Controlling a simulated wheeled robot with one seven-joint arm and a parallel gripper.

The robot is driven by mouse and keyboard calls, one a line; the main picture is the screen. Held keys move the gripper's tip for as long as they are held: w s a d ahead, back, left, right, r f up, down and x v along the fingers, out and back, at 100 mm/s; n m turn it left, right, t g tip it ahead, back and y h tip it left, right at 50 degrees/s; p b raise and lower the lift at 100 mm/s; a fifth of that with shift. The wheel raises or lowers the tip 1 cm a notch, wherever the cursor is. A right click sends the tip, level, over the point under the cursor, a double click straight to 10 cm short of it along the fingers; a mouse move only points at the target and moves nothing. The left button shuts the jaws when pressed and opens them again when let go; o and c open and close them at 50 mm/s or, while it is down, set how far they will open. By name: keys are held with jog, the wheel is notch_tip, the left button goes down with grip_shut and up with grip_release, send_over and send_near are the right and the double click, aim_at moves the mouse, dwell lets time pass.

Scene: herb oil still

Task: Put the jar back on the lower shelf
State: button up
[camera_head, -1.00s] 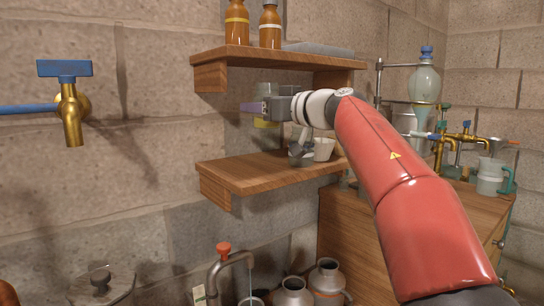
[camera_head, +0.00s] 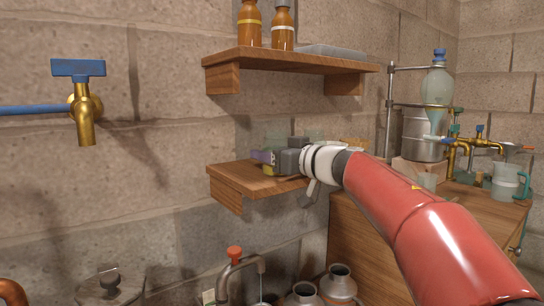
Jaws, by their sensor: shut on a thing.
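The jar (camera_head: 269,170) is a small glass jar with a yellowish band, mostly hidden by my gripper. My gripper (camera_head: 265,157) is shut on it, with a purple finger showing on the left side. It holds the jar low over the left part of the lower shelf (camera_head: 232,180), a wooden board on the wall. I cannot tell whether the jar's base touches the board.
The upper shelf (camera_head: 290,62) above carries two brown bottles (camera_head: 250,24) and a flat grey item (camera_head: 332,50). My wrist and forearm hide the lower shelf's right part. A brass tap (camera_head: 84,120) sticks out at left. A wooden cabinet (camera_head: 375,240) with glassware stands at right.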

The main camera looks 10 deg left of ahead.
jog(key=o, duration=1.2)
jog(key=shift+f, duration=0.1)
jog(key=shift+d, duration=0.15)
jog(key=v, duration=1.1)
jog(key=shift+s+d, duration=0.25)
jog(key=shift+d, duration=0.05)
